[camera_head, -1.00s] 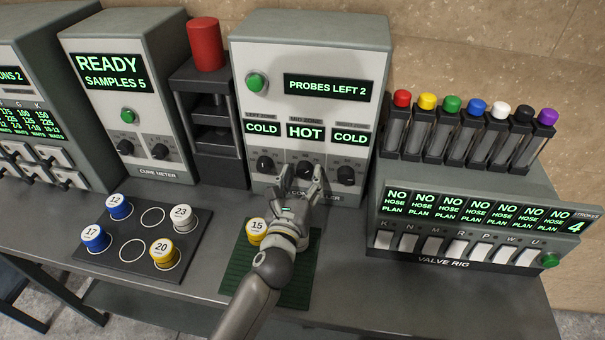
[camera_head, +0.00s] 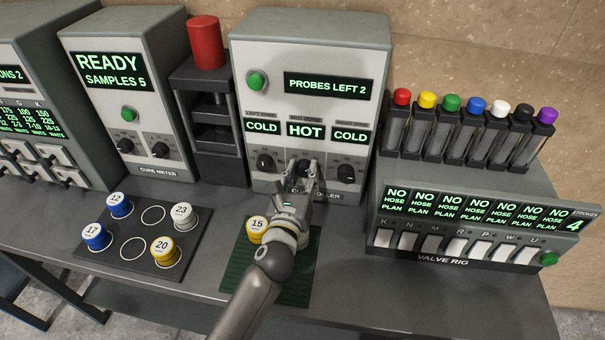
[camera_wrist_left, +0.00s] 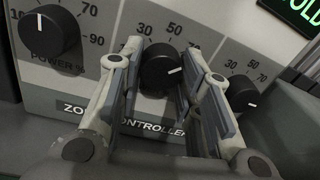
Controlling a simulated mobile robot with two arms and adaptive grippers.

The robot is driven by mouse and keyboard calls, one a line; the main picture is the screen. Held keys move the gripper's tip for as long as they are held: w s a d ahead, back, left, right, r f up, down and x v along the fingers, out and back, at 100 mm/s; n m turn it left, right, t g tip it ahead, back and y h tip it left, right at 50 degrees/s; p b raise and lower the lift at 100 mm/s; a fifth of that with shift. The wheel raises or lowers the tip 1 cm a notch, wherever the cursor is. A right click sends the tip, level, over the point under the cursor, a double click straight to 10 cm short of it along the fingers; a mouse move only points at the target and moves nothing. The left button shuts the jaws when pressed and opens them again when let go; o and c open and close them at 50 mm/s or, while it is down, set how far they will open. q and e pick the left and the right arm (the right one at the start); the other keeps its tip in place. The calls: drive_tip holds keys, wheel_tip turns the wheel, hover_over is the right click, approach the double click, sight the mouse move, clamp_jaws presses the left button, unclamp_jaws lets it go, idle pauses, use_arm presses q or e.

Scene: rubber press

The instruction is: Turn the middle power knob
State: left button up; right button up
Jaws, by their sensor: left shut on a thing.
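The zone controller (camera_head: 308,52) is a grey box with three black power knobs under displays reading COLD, HOT and COLD. The middle power knob (camera_head: 303,166) sits below HOT. My left gripper (camera_head: 303,174) reaches up to it from the front. In the left wrist view its two fingers stand on either side of the middle knob (camera_wrist_left: 160,72), shut on it. The knob's white mark points to the right. The left knob (camera_head: 265,163) and right knob (camera_head: 346,173) stand free beside the gripper. My right gripper is not in view.
A yellow-sided sample puck marked 15 (camera_head: 257,229) sits on a green mat (camera_head: 240,275) close to my left wrist. The valve rig (camera_head: 450,262) stands to the right, the black press (camera_head: 215,125) to the left. A tray (camera_head: 133,270) holds several pucks.

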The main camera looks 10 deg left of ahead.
use_arm(q)
drive_tip(key=m+p, duration=0.4)
drive_tip(key=shift+r+m+p, duration=0.25)
drive_tip(key=shift+m+p, duration=0.05)
drive_tip(key=shift+p, duration=0.05)
drive_tip(key=shift+m+p, duration=0.9)
drive_tip(key=shift+m, duration=0.1)
drive_tip(key=shift+f+m+p, duration=0.15)
drive_tip(key=shift+m+p, duration=0.5)
drive_tip(key=shift+m, duration=0.35)
drive_tip(key=shift+a, duration=0.1)
drive_tip(key=o, duration=1)
drive_tip(key=shift+s+f, duration=0.1)
drive_tip(key=shift+s, duration=0.15)
drive_tip(key=s, duration=1.1)
drive_tip(key=shift+s+a+r, duration=0.25)
drive_tip(key=shift+a+r, duration=0.05)
drive_tip(key=shift+a, duration=0.1)
